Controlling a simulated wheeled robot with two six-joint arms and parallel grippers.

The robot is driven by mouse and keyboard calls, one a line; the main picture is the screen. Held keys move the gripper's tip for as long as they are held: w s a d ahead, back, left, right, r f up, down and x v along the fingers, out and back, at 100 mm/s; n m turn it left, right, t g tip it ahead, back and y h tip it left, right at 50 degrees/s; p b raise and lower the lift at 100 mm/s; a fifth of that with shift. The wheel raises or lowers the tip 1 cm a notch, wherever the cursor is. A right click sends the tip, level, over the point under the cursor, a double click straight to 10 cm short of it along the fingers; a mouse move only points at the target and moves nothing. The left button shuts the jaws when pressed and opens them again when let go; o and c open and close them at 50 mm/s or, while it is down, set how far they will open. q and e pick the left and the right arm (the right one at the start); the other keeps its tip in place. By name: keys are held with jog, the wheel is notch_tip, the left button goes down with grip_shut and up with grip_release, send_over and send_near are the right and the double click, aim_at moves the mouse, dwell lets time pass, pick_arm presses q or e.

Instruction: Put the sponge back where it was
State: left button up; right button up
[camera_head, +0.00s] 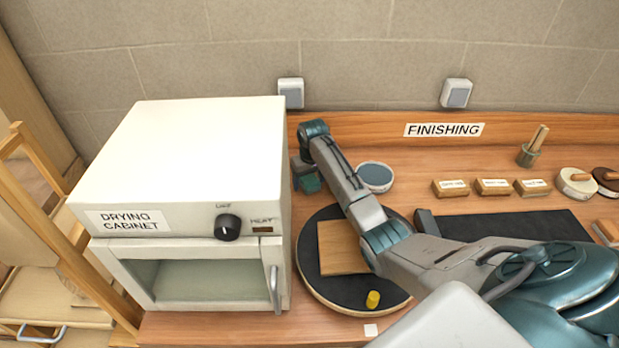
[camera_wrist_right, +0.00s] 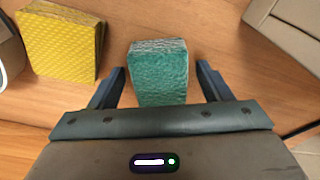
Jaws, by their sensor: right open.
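A teal, rough-textured block that looks like a sponge (camera_wrist_right: 160,85) lies on the wooden surface in the right wrist view. My right gripper (camera_wrist_right: 161,66) is open, with one finger on each side of this block and a small gap at each side. A yellow textured block (camera_wrist_right: 60,42), also sponge-like, lies to the left, outside the fingers. In the head view my right gripper (camera_head: 305,172) points down at the back of the bench, close beside the drying cabinet; its fingertips are hard to make out there. My left gripper is not in view.
The white drying cabinet (camera_head: 190,165) stands just left of my right gripper. A bowl with blue-grey contents (camera_head: 375,177) stands to its right. A round dark turntable (camera_head: 318,275) carries a wooden board (camera_head: 340,250) and a yellow piece (camera_head: 373,299). Labelled blocks (camera_head: 492,187) line the back right.

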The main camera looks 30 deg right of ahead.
aim_at(311, 182)
notch_tip(311, 182, up, 12)
jog(key=s+b, duration=0.1)
jog(key=b, duration=0.2)
jog(key=shift+s+r+b, duration=0.15)
jog(key=shift+s+b, duration=0.05)
jog(key=shift+b, duration=0.15)
jog(key=shift+a, duration=0.1)
